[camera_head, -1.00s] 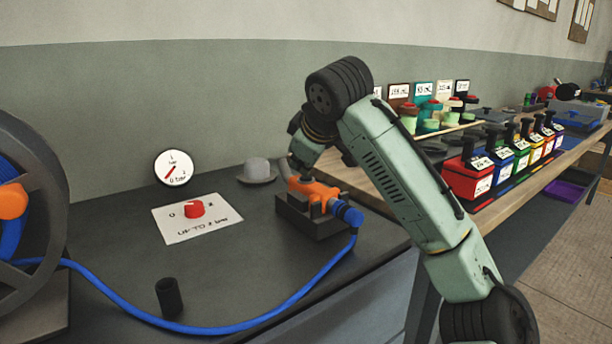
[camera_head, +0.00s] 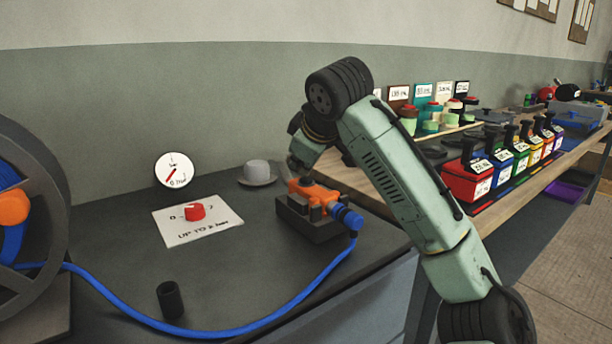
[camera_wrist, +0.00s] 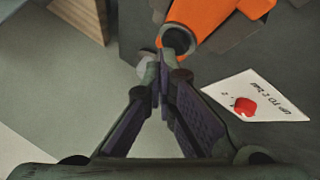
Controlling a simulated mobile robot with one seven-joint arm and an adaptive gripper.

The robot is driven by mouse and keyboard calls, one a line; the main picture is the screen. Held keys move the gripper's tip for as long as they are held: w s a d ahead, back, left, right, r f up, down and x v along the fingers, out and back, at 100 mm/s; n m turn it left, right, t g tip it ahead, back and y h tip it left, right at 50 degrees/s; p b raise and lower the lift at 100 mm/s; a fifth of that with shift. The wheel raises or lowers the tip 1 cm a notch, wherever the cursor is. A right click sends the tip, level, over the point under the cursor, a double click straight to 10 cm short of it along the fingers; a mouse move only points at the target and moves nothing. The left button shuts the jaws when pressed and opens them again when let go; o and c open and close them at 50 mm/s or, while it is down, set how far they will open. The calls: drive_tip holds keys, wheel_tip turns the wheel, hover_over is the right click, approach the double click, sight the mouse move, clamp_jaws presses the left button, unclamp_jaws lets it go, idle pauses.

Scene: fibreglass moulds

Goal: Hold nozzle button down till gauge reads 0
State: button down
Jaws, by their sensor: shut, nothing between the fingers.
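The orange nozzle (camera_head: 318,194) with a blue end fitting lies on a dark block (camera_head: 300,222) on the bench. Its orange body also shows in the wrist view (camera_wrist: 208,18), with a dark round opening towards me. My gripper (camera_wrist: 160,68) is shut and empty, fingertips together beside that opening. In the head view my gripper (camera_head: 294,167) is just behind the nozzle's left end, partly hidden. I cannot make out the button or whether a finger touches it.
A red knob (camera_head: 195,212) sits on a white card marked "UP TO 2 bar". A blue hose (camera_head: 262,322) runs from the reel (camera_head: 52,190) to the nozzle. A grey dome (camera_head: 257,170) and a black cylinder (camera_head: 170,299) stand on the bench. Coloured bins (camera_head: 468,182) are at right.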

sight(303, 179)
drive_tip(key=shift+r+p, duration=0.35)
drive_tip(key=shift+r, duration=0.2)
wheel_tip(303, 179, up, 5)
drive_tip(key=p, duration=0.4)
drive_tip(key=shift+p, duration=0.4)
